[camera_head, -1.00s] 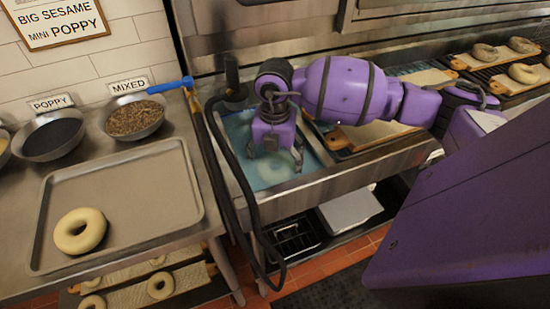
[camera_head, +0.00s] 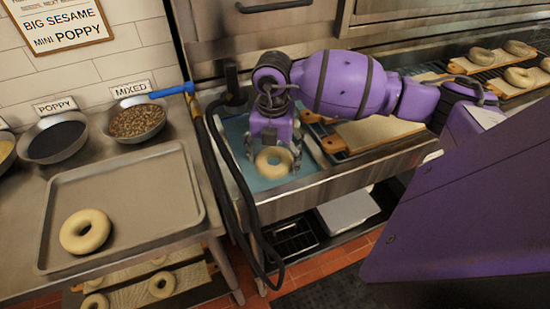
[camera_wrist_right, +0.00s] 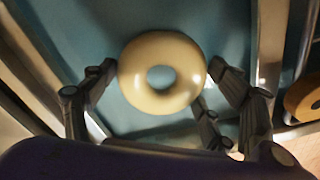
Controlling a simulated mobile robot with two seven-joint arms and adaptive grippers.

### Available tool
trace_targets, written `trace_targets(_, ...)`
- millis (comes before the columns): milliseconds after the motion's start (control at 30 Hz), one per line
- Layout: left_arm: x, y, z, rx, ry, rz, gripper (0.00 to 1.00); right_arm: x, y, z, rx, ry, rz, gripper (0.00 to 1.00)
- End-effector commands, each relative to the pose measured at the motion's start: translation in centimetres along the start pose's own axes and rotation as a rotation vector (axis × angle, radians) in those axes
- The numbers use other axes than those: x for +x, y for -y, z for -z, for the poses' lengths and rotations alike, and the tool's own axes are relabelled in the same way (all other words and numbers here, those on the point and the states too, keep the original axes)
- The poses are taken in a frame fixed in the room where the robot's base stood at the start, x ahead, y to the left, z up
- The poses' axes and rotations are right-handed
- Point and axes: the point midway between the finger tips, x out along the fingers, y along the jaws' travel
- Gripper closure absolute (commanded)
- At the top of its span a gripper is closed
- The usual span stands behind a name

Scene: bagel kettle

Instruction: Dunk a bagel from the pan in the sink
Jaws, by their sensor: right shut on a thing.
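A pale bagel (camera_head: 274,162) is between the fingers of my right gripper (camera_head: 272,150), over the blue water of the sink (camera_head: 236,130). In the right wrist view the same bagel (camera_wrist_right: 162,72) sits between the fingertips, gripped at its sides, with the blue sink (camera_wrist_right: 110,110) behind it. A second pale bagel (camera_head: 85,231) lies in the lower left of the pan (camera_head: 150,190) on the steel counter. My left gripper does not show.
Bowls of poppy (camera_head: 57,139) and mixed (camera_head: 137,121) seeds stand behind the pan. A black hose (camera_head: 222,180) hangs along the sink's left side. Boards (camera_head: 370,131) and several bagels lie to the right.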

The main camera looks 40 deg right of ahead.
Motion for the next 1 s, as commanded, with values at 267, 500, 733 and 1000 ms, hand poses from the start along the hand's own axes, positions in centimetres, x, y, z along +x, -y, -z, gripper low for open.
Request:
trace_targets(267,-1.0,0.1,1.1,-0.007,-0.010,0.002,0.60,-3.0,-0.1,-0.1,0.000,0.004,-0.003,0.50)
trace_targets(500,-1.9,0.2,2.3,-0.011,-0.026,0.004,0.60,-5.2,-0.1,-0.1,0.000,0.003,-0.003,0.50)
trace_targets(733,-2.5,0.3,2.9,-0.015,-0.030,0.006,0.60,-7.2,-0.1,-0.1,0.000,0.004,-0.004,0.50)
trace_targets(1000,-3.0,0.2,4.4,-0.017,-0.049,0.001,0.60,-9.6,0.0,-0.1,0.000,0.004,-0.003,0.50)
